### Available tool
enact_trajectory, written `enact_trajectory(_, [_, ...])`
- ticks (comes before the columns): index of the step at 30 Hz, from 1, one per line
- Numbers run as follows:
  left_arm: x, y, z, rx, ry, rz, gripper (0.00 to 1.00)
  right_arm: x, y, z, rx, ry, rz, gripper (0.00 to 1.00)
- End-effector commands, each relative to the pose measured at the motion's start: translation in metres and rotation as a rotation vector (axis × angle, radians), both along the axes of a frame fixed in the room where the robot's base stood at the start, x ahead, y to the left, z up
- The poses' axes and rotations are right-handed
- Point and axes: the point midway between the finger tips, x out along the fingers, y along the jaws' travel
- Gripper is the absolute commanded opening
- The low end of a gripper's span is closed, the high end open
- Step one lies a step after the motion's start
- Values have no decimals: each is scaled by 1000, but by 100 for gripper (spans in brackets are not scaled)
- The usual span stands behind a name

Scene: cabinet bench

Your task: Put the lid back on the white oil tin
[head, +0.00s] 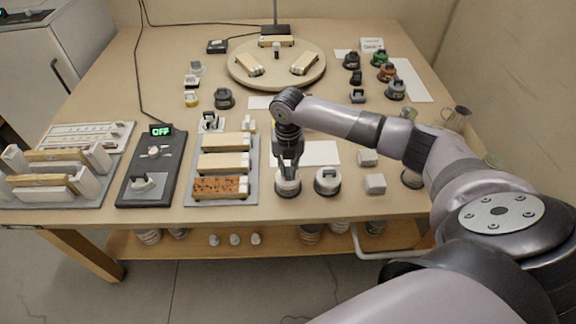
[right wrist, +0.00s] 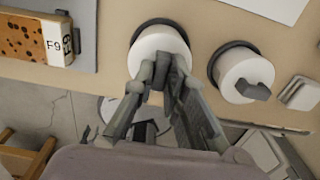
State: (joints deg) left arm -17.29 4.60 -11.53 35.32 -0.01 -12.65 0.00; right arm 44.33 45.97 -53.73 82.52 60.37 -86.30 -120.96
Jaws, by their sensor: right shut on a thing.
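My right gripper (head: 288,168) points straight down near the front edge of the bench, shut on the small knob of a white round lid (head: 289,187). Just right stands a similar white round tin (head: 327,181) with a dark ring and grey knob, also in the right wrist view (right wrist: 246,76). No label shows which is the oil tin. My left gripper is out of view.
Left of the gripper is a grey tray (head: 251,200) with several cream blocks. Small white blocks (head: 375,183) stand to the right. A round turntable (head: 240,75) is at the back. A white sheet (head: 322,153) lies behind the tins. The bench's front edge is close.

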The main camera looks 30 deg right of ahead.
Motion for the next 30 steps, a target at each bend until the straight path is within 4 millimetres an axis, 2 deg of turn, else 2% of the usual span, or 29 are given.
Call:
enact_trajectory(18, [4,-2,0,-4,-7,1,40,0,0,-2,-1,-1,0,0])
enact_trajectory(30, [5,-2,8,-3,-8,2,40,0,0,-1,-1,-1,-1,0])
